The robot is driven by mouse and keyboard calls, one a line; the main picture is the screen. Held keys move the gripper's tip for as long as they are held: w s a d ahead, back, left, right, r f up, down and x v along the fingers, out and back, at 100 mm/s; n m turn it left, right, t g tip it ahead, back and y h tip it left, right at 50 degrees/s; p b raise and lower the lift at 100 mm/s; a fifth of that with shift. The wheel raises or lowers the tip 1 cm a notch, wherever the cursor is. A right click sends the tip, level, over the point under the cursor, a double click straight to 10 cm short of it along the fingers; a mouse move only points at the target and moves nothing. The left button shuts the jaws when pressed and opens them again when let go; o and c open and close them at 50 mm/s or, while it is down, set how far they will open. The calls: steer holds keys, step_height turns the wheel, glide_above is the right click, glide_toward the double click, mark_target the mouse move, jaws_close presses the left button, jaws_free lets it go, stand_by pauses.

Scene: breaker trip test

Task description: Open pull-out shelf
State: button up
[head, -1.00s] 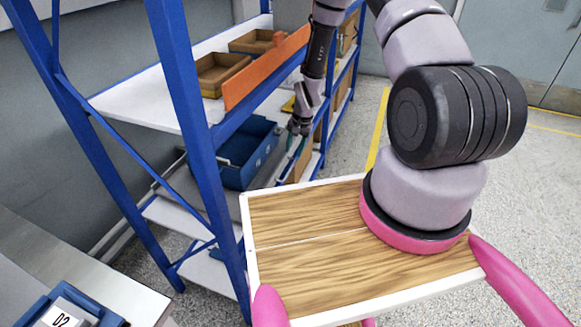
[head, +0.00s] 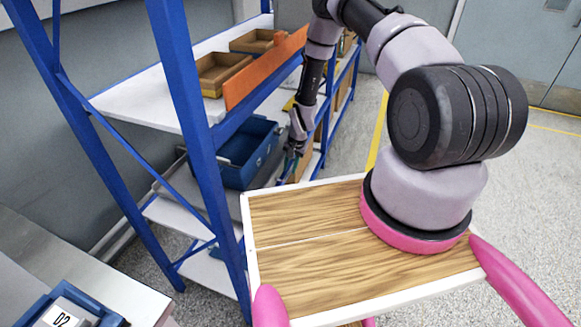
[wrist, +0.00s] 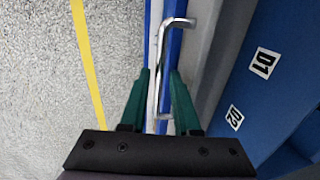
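The pull-out shelf is the grey level (head: 172,180) that carries a blue bin (head: 235,172) in the blue rack. In the wrist view its grey edge (wrist: 208,60) runs beside the bin. A shiny metal bar handle (wrist: 162,45) stands out from the front by the blue rail. My gripper (wrist: 159,73) has its green fingers on either side of the handle, with the bar between them and a gap visible to the right finger. In the head view my gripper (head: 291,160) is small at the rack's front; the handle cannot be made out there.
The upper shelf (head: 130,105) holds brown trays (head: 218,72) behind an orange strip (head: 268,68). A rack post (head: 190,90) stands near. Clear speckled floor with a yellow line (wrist: 87,60) lies in front of the rack.

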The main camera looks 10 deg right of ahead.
jaws_close()
stand_by(1.2)
